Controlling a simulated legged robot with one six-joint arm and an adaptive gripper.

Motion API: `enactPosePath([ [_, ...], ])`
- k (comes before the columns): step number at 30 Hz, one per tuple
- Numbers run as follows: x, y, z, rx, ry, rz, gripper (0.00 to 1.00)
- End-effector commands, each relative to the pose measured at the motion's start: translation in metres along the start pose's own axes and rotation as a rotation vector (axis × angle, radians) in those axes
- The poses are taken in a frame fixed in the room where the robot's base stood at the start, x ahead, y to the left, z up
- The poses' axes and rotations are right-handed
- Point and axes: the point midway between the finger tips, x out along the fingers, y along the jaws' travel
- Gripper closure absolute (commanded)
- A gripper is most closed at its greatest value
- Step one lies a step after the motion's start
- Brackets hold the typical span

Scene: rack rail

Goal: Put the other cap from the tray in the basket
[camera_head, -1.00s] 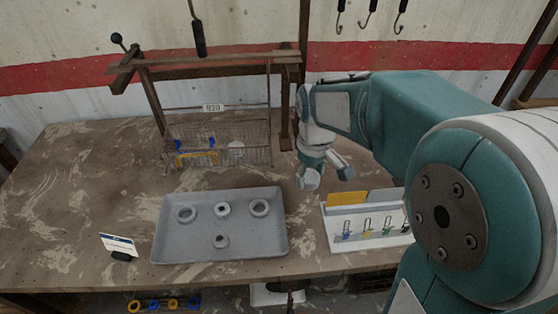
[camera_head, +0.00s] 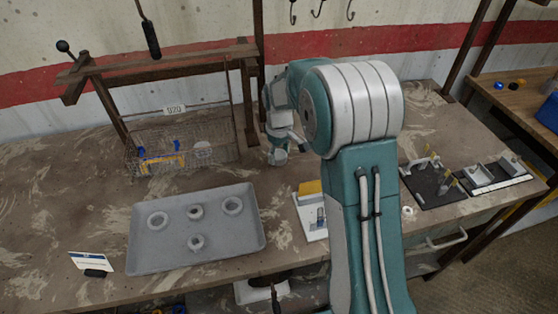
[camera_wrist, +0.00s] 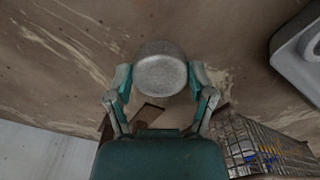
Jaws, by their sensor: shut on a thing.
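My gripper (camera_wrist: 160,82) is shut on a round, grey, smooth-faced cap (camera_wrist: 161,72) in the wrist view. In the head view the cap (camera_head: 278,157) shows at the end of my gripper (camera_head: 279,146), right of the basket and apart from it. The wire basket (camera_head: 224,158) hangs under the dark rack rail, with a white round piece (camera_head: 202,150) and a yellow and blue item (camera_head: 163,157) inside. It also shows in the wrist view (camera_wrist: 240,140) at lower right. The grey tray (camera_head: 150,262) holds several pale rings.
A small white rack with a yellow block (camera_head: 310,187) stands right of the tray, partly behind my arm. Black fixtures (camera_head: 436,183) lie further right. A card (camera_head: 91,262) stands front left. Bare bench lies between basket and tray.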

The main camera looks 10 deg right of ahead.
Motion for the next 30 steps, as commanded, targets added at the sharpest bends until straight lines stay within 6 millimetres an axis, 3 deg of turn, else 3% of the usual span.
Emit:
enactPosePath([
  [7,0.033,0.002,-0.002,0.001,-0.002,-0.001,0.71],
  [17,0.036,0.002,-0.002,0.001,0.000,0.000,0.71],
  [18,0.035,0.002,-0.002,0.001,0.001,0.000,0.12],
  [19,0.035,0.002,-0.002,0.001,0.000,0.000,0.00],
  [30,0.035,0.002,-0.002,0.001,0.000,0.000,0.00],
])
